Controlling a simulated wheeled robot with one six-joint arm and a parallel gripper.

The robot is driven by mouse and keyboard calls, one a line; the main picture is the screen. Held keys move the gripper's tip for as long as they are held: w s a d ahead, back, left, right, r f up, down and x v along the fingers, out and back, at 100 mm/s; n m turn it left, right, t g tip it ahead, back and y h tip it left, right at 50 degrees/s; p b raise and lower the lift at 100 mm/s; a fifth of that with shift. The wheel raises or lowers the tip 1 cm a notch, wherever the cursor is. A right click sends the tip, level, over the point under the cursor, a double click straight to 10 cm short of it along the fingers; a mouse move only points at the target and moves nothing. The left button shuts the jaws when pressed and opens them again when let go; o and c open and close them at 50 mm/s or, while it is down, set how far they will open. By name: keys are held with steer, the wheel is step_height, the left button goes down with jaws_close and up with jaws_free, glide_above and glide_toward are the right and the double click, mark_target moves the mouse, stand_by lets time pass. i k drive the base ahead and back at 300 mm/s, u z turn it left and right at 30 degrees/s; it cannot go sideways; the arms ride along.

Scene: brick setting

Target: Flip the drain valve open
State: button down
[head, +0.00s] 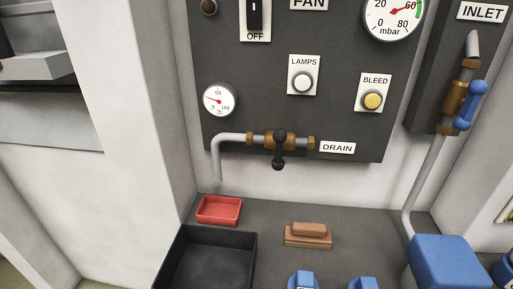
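The drain valve (290,140) is a brass fitting on a grey pipe at the lower edge of the dark panel, beside the white DRAIN label (337,147). Its black handle (279,158) hangs downward, crosswise to the horizontal run of the pipe. The pipe (217,160) bends down at the left of the valve. My gripper is not in view, and nothing touches the handle.
Below stand a red tray (219,220), a black bin (249,268) and a brown block (308,240). Blue blocky shapes (447,262) fill the lower right. A blue-handled inlet valve (470,105) is at right. Space directly before the drain valve looks clear.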

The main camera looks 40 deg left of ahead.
mark_target(280, 136)
steer(key=u, duration=1.45)
steer(key=k, duration=0.5)
steer(key=u, duration=0.85)
steer(key=i, duration=0.75)
steer(key=z, duration=0.55)
